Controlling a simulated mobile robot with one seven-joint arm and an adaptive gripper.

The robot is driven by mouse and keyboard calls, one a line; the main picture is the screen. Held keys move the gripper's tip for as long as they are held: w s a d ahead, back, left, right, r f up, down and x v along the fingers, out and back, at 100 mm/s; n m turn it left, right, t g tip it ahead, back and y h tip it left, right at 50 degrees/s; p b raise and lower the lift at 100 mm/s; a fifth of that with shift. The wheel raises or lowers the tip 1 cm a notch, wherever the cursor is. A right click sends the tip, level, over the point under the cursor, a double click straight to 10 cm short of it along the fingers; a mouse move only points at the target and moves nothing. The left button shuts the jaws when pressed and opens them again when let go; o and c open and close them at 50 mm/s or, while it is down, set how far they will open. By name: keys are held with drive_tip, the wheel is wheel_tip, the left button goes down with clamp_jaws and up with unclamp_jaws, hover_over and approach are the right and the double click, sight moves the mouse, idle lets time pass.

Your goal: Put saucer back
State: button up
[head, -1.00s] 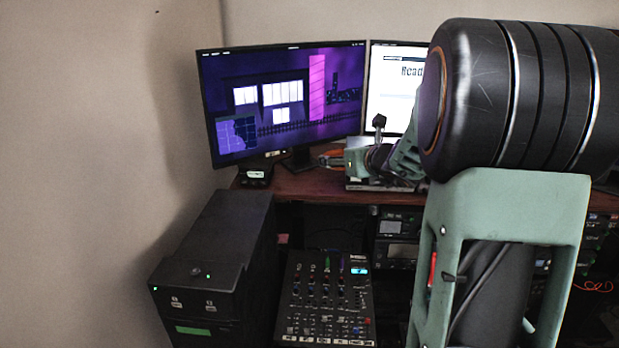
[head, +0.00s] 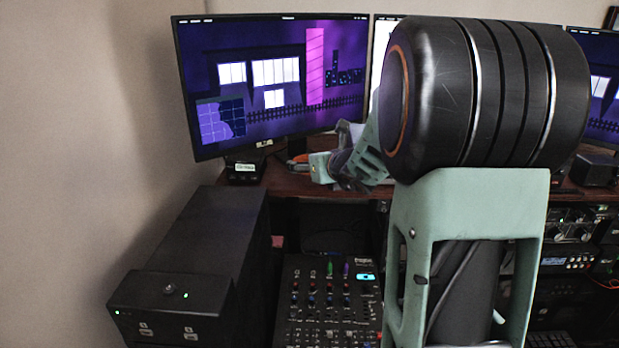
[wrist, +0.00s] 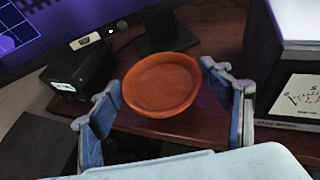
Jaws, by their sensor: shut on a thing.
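The saucer (wrist: 160,83) is a round, shallow, orange-brown dish. In the wrist view it lies between the two blue-grey fingers of my gripper (wrist: 160,92), which is shut on it. Wooden desk shows below and around it; how high it is above the desk I cannot tell. In the head view a small orange edge of the saucer (head: 298,159) shows at the left of my gripper (head: 318,167), in front of the left monitor. My own arm hides part of the desk there.
The left monitor (head: 275,80) stands behind the gripper. A small black box (head: 245,168) is at the desk's left end. A black cabinet (head: 190,260) and a mixer (head: 325,300) are in front, lower down.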

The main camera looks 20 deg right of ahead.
sight(311, 183)
drive_tip(key=f+b, duration=0.1)
drive_tip(key=f, duration=0.2)
drive_tip(key=shift+w+a+b, duration=0.15)
drive_tip(key=shift+w+b, duration=0.25)
drive_tip(key=shift+s+f+b, duration=0.15)
drive_tip(key=shift+f+b, duration=0.1)
drive_tip(key=shift+b, duration=0.05)
drive_tip(key=shift+f, duration=0.1)
drive_tip(key=o, duration=1.4)
drive_tip(key=shift+f, duration=0.1)
drive_tip(key=shift+o, duration=0.2)
